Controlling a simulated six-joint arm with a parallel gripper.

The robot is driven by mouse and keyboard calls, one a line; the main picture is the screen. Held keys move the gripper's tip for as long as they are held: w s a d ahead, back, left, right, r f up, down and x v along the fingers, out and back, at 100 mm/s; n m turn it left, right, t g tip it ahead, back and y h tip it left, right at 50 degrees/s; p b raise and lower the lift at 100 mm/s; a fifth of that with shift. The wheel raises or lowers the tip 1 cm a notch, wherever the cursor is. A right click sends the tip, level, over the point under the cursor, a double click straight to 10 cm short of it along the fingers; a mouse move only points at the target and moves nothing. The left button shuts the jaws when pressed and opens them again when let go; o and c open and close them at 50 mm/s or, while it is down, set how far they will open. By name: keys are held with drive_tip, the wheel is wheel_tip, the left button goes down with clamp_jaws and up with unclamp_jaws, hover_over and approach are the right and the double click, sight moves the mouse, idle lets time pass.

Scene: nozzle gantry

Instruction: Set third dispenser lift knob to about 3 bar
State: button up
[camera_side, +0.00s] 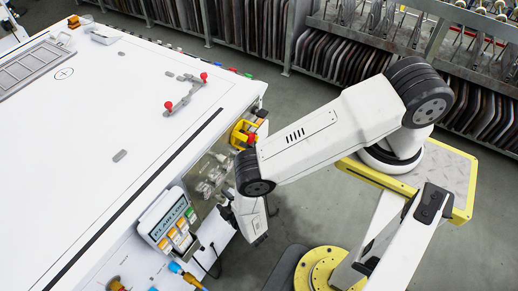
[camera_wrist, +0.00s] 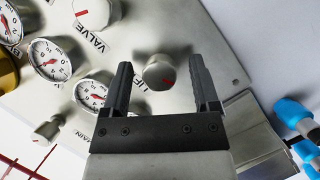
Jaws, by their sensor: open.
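In the wrist view, a round grey knob (camera_wrist: 158,72) with a red mark on its lower right edge sits on a pale panel, beside a partly hidden label that seems to read LIFT. My gripper (camera_wrist: 160,64) is open and empty, with one finger on each side of this knob in the picture. I cannot tell whether the fingers reach down around it. The closest dial gauge (camera_wrist: 92,93) is left of the gripper, with a red needle; its reading is too small to tell. In the side view, my gripper (camera_side: 228,212) is at the panel on the table's front side.
Other gauges (camera_wrist: 48,59) and a VALVE knob (camera_wrist: 92,11) with a red line are close by on the panel. A smaller knob (camera_wrist: 46,131) is at lower left. Blue fittings (camera_wrist: 296,116) stick out at right. A lit display box (camera_side: 170,222) stands beside the panel.

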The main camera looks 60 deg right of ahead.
drive_tip(key=shift+w+d+f, duration=0.1)
drive_tip(key=shift+w+d, duration=0.05)
drive_tip(key=shift+w, duration=0.2)
clamp_jaws()
idle(0.4)
drive_tip(key=m+y, duration=0.2)
drive_tip(key=m, duration=0.2)
drive_tip(key=shift+g, duration=0.4)
drive_tip(key=m+y, duration=0.2)
drive_tip(key=m, duration=0.1)
drive_tip(key=shift+y, duration=0.4)
drive_tip(key=shift+m, duration=0.3)
